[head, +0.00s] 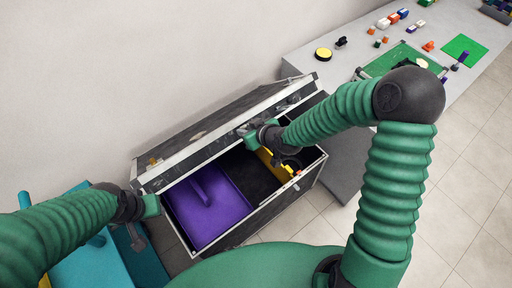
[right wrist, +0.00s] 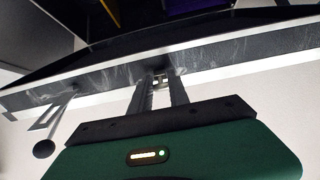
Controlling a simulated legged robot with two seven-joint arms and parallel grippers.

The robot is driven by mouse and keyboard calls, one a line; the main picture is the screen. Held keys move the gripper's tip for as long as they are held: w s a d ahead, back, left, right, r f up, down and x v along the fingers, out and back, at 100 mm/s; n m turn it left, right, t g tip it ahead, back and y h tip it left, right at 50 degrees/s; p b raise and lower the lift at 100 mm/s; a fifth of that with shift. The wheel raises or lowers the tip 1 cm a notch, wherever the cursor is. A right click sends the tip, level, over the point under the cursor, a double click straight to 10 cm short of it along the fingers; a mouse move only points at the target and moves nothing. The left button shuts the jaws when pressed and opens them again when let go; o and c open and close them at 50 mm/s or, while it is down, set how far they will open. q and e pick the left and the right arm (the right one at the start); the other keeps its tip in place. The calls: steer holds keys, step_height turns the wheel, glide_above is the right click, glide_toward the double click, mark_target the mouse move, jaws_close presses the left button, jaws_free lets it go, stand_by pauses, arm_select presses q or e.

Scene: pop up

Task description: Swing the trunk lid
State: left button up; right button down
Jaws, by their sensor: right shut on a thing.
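The trunk (head: 288,203) is a dark box with pale metal edges, standing against the wall. Its lid (head: 212,122) is partly raised, hinged at the wall side, and the inside shows below its front edge. My right gripper (head: 246,131) is at the lid's front edge, right of its middle. In the right wrist view, its two fingers (right wrist: 160,84) are shut on a small part of the lid's rim (right wrist: 230,58). My left gripper (head: 150,206) is by the lid's left front corner; its fingers are too unclear to read.
Inside the trunk lie a purple bin (head: 210,205) and yellow items (head: 278,163). A grey table (head: 310,57) with small toys and a green board stands close on the right. A teal object (head: 95,262) is at lower left. Tiled floor (head: 440,215) is clear at right.

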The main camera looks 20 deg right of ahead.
steer(key=s+d+f+b, duration=0.2)
steer(key=s+f, duration=0.2)
steer(key=shift+s, duration=0.2)
stand_by(0.3)
steer(key=shift+f, duration=0.1)
steer(key=s+d+f+b, duration=0.3)
steer(key=s+f+b, duration=0.2)
steer(key=s+f, duration=0.3)
steer(key=shift+s+d+f, duration=0.15)
steer(key=shift+s+f, duration=0.05)
steer(key=shift+f, duration=2.1)
steer(key=shift+f+b, duration=0.1)
steer(key=shift+b, duration=0.2)
